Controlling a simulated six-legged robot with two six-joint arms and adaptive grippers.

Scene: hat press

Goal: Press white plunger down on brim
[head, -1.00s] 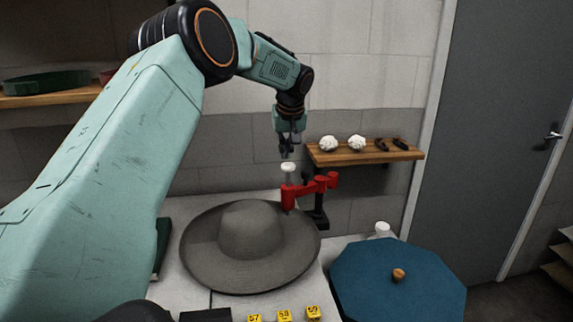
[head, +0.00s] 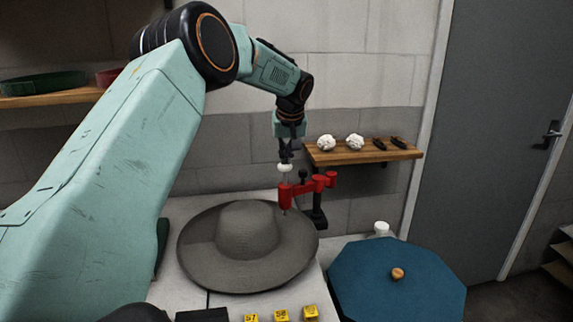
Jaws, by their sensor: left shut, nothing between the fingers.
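The grey wide-brimmed hat (head: 248,232) lies on the pale table, crown up. The red press arm (head: 306,186) on its black post reaches over the far right part of the brim. The white plunger knob (head: 285,168) sits on top of the press on a thin grey shaft. My left gripper (head: 286,157) is shut, pointing down, its fingertips just above the white knob and seemingly touching it. A thin tip shows below the red arm, close to the brim; whether it touches the brim is hard to tell. My right gripper is not in view.
A blue octagonal piece (head: 398,281) with a wooden knob stands at the right front, a white-capped object (head: 381,229) behind it. Yellow numbered blocks (head: 281,314) line the near edge. A wall shelf (head: 362,154) holds white balls and dark items.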

